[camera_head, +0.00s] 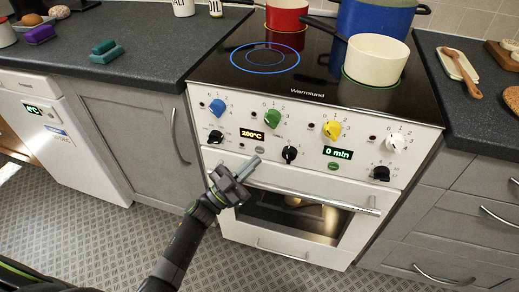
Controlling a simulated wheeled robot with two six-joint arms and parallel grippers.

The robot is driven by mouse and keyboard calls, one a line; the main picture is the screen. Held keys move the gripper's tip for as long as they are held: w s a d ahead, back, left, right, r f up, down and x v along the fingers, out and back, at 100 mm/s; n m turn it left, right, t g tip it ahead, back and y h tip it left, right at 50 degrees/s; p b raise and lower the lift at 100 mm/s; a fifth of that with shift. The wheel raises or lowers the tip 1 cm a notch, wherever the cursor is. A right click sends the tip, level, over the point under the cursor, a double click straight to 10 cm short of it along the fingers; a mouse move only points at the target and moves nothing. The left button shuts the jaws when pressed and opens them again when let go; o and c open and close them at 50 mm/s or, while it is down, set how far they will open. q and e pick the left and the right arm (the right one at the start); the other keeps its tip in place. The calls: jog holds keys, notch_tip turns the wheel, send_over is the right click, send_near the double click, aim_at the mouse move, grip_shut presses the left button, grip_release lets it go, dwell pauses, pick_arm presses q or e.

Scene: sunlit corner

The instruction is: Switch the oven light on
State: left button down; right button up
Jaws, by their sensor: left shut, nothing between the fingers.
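The oven (225,227) stands below a black glass hob, its door closed behind a long bar handle (340,203). Its white control panel has blue, green, yellow and white knobs along the top and black knobs (289,154) lower down. One display (251,133) reads 200°C and another (338,153) reads 0 min. A grey button (259,151) and a green button (333,166) sit below the displays. The oven window (270,210) is mostly dark with a pale patch. My left gripper (254,163) is shut and empty, its tips just below the grey button; contact cannot be told. My right gripper is out of view.
A red pot (285,17), a blue pot (365,20) and a cream pan (376,62) stand on the hob. Dark worktops flank it, with sponges (106,51) at left and a wooden spoon (459,66) at right. The floor ahead is clear.

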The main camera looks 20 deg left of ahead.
pick_arm(q)
jog(key=s+p, duration=0.2)
jog(key=s, duration=0.3)
jog(key=shift+s+a, duration=0.1)
jog(key=shift+s, duration=0.05)
dwell(0.4)
